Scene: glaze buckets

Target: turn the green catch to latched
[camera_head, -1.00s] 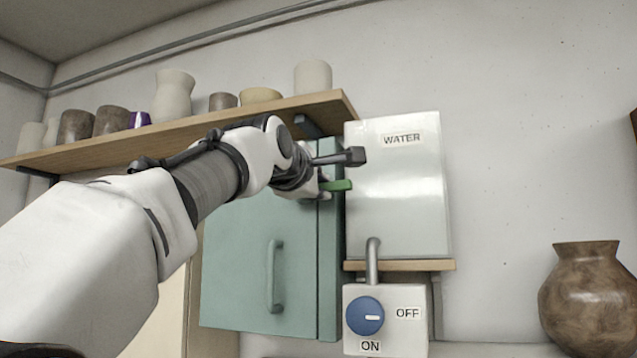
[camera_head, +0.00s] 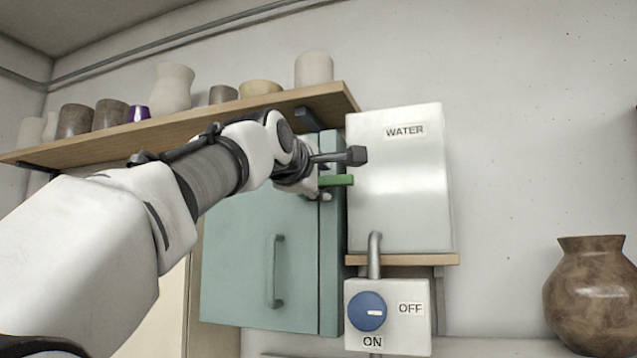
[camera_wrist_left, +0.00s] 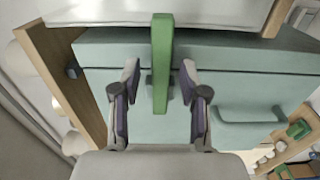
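The green catch (camera_head: 338,180) is a short bar at the upper right of the teal cabinet (camera_head: 262,255), beside the white water box. In the head view it lies nearly level, its free end pointing right. My left gripper (camera_head: 342,176) is around it, one finger above and one below. In the left wrist view the catch (camera_wrist_left: 161,62) stands between the two fingers of my left gripper (camera_wrist_left: 160,82), with a gap on each side. The fingers are open and do not grip it. The catch's pivot is partly hidden by my gripper. My right gripper is in no view.
The white WATER box (camera_head: 400,190) is close to the right of my gripper. A wooden shelf (camera_head: 200,124) with several pots runs above my arm. Below the box is a switch with a blue knob (camera_head: 367,312). A brown vase (camera_head: 592,295) stands at far right.

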